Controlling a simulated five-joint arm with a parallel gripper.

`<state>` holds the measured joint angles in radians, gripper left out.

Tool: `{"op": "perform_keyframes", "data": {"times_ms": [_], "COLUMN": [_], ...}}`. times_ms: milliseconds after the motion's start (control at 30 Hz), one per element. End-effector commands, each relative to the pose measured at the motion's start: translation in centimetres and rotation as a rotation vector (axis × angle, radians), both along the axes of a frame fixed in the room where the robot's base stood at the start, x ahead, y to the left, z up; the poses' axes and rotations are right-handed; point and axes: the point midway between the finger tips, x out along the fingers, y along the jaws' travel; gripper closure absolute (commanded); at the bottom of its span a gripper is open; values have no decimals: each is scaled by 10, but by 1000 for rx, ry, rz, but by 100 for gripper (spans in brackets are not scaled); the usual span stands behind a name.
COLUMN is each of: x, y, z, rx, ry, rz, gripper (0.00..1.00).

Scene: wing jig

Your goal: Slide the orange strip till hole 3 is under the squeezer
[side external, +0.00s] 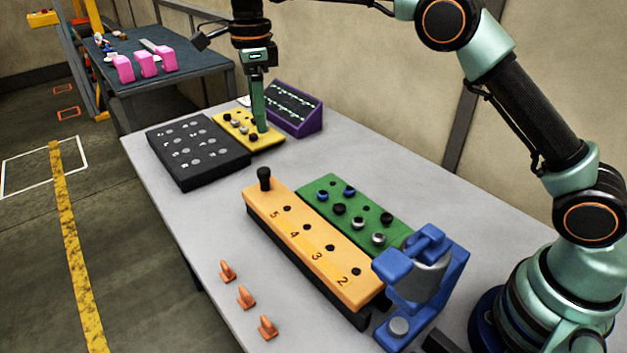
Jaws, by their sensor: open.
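The orange strip (300,245) lies lengthwise on the grey table, with a black knob (264,178) upright at its far end. Numbers 5, 4, 3 and 2 show beside dark holes, running toward the camera. Hole 3 (330,247) is in the open, clear of the squeezer. Hole 2 (356,271) is the visible hole closest to the blue squeezer (425,275), which hides part of the strip's near end. My gripper (262,130) is open, pointing down at the yellow tray, well beyond the knob. Its fingertips overlap the tray's small parts; contact cannot be told.
A green block (345,205) with blue, black and silver pieces stands beside the strip. The yellow tray (270,143), a black numbered block (190,165) and a purple panel (298,118) stand farther back. Several orange clips (246,297) lie left of the strip.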

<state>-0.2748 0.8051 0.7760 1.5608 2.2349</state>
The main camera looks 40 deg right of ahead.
Motion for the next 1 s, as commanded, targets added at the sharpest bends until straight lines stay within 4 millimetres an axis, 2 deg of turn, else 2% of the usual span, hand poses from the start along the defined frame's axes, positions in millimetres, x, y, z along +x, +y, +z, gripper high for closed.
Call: {"op": "perform_keyframes", "data": {"times_ms": [167,267,500,700,833,1000], "x": [0,0,-1,0,0,0], "y": [3,2,2,2,2,2], "z": [-10,-24,-71,-103,-115,-121], "rx": [-1,-1,-1,-1,-1,0], "ry": [3,4,5,4,1,0], "rz": [-5,-5,-4,-4,-4,-3], "gripper": [33,33,33,33,33,33]}}
